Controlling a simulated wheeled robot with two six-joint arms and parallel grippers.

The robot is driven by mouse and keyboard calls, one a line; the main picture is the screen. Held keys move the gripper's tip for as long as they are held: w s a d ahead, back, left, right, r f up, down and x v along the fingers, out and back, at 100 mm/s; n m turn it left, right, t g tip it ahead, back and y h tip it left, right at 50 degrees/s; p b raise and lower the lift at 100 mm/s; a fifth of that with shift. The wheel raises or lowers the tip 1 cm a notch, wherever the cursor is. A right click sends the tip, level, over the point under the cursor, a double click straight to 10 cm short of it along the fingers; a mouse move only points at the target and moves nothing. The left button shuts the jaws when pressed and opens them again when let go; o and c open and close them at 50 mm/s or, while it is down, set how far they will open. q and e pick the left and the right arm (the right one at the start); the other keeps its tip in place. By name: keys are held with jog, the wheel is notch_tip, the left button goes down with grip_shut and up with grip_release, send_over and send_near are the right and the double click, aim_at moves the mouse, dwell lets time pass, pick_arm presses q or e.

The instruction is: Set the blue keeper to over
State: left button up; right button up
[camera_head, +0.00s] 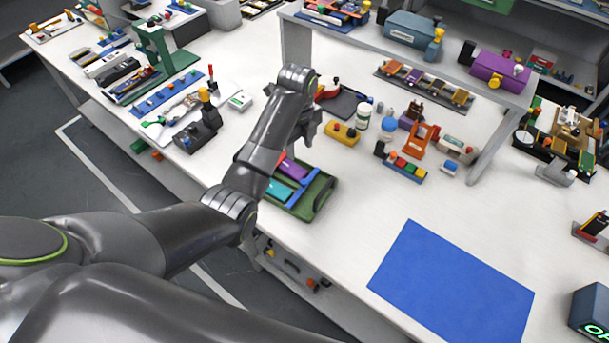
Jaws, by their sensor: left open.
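I cannot tell which part is the blue keeper; no blue part is plainly marked as one. A green tray (325,194) near the table's front edge holds a purple flat piece (293,168) and a teal flat piece (279,190), partly hidden by my left arm. My left gripper (312,127) is open above the table behind the tray, left of a yellow block (342,136). Its fingers are small and partly covered by my arm, and I see nothing held in it. My right gripper is not in view.
A blue mat (452,285) lies clear at the front right. A blue bar with coloured blocks (403,170), an orange stand (422,139) and a white jar (363,117) stand right of the gripper. A raised shelf (350,38) runs behind. A green press (158,52) stands left.

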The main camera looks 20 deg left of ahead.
pick_arm(q)
notch_tip(320, 180, up, 2)
jog(key=w+m, duration=0.1)
jog(key=m, duration=0.1)
jog(key=b, duration=0.5)
send_near(303, 181)
notch_tip(303, 181, down, 6)
jog(key=shift+w+d+f+p, duration=0.1)
jog(key=shift+f+p, duration=0.05)
jog(key=shift+p, duration=0.55)
jog(key=shift+f, duration=0.8)
grip_shut()
